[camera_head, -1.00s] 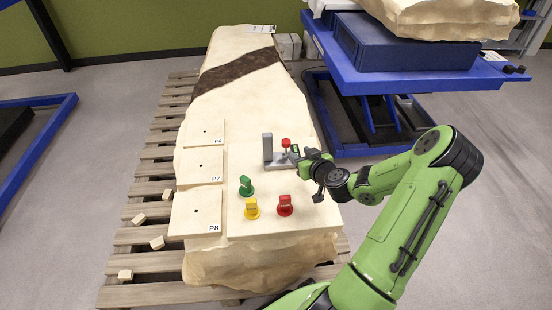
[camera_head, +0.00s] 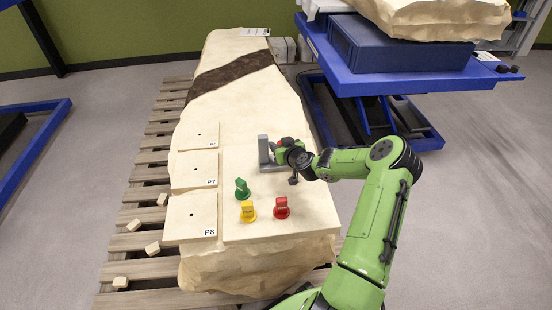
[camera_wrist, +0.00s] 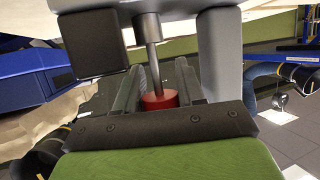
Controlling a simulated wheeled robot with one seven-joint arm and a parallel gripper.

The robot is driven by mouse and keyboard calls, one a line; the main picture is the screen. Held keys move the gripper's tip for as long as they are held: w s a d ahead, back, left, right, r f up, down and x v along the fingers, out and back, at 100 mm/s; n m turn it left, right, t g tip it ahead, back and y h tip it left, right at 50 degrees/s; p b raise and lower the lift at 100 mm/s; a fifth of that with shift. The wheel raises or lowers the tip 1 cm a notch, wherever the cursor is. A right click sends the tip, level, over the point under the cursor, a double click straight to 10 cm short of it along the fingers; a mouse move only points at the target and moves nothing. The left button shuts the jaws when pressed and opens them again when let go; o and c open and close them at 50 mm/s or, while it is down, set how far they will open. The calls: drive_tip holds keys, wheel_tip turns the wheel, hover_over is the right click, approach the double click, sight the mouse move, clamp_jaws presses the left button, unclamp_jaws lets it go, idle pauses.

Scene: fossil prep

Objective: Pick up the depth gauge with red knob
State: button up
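The red knob (camera_head: 279,144) shows as a small patch of red beside a grey upright stand (camera_head: 263,150), mostly hidden by my gripper in the head view. In the wrist view the red knob (camera_wrist: 160,99) sits on a thin grey rod (camera_wrist: 152,40), with the grey stand (camera_wrist: 220,55) to the right. My gripper (camera_head: 283,148) is at the stand. In the wrist view my gripper (camera_wrist: 157,82) has its dark fingers on both sides of the knob and rod. They look apart, with a gap on the left; contact on the right is unclear.
A green peg (camera_head: 242,188), a yellow peg (camera_head: 248,211) and a red peg (camera_head: 281,208) stand on the pale block (camera_head: 255,120) nearer the front. Plates P6, P7 and P8 (camera_head: 191,215) lie at left. A blue lift table (camera_head: 400,82) stands at the right.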

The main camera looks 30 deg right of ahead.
clamp_jaws()
